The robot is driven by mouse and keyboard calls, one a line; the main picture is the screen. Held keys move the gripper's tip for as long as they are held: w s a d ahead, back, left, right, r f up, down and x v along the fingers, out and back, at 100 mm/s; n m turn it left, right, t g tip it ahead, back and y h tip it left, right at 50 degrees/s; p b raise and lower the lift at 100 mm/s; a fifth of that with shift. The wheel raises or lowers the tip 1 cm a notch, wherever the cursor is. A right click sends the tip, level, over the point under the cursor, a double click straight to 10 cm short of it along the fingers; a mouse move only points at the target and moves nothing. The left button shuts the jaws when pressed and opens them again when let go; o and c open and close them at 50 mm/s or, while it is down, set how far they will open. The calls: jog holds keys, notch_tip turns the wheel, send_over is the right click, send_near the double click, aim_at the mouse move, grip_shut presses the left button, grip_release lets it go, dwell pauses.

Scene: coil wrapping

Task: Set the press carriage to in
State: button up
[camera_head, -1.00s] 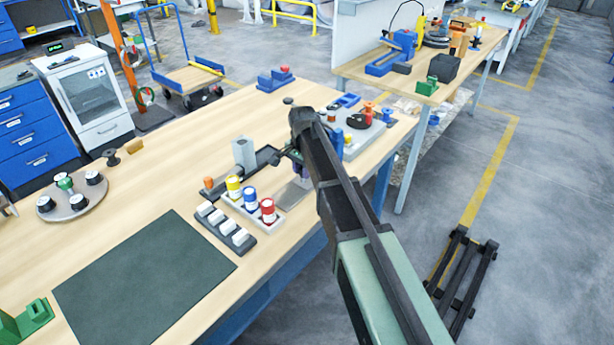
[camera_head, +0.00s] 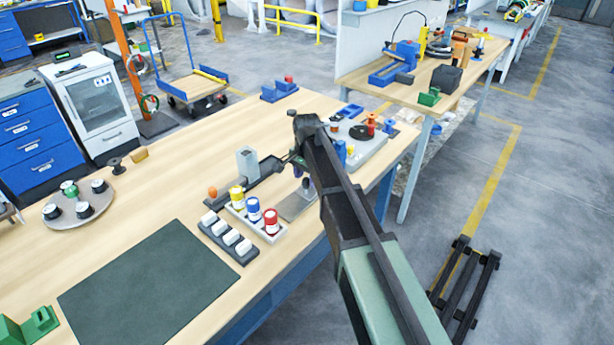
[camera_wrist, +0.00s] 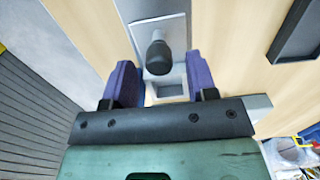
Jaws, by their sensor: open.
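A grey plate with a dark upright knob (camera_wrist: 158,57) shows at the top middle of the wrist view. I take it to be the press carriage (camera_head: 294,206), a grey plate at the table's front edge in the head view. My gripper (camera_wrist: 159,66) is open, with one purple finger on each side of the knob and a visible gap at each. The knob is not gripped. In the head view my arm hides much of the gripper; a purple finger shows just above the plate. A grey upright block (camera_head: 247,160) stands on a dark base left of the plate.
A white rack with yellow, blue and red spools (camera_head: 254,209) and a dark tray of white blocks (camera_head: 227,238) stand left of the plate. A grey turntable unit (camera_head: 368,148) is to the right. A dark mat (camera_head: 148,285) covers the front left.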

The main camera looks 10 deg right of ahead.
notch_tip(320, 180, up, 10)
jog(key=p, duration=0.8)
jog(key=shift+f, duration=0.25)
jog(key=s+d+n, duration=0.2)
jog(key=s+n, duration=0.8)
jog(key=s, duration=1.6)
jog(key=shift+s+d+f+b, duration=0.2)
jog(key=shift+d+f+b, duration=0.1)
jog(key=shift+f+b, duration=0.15)
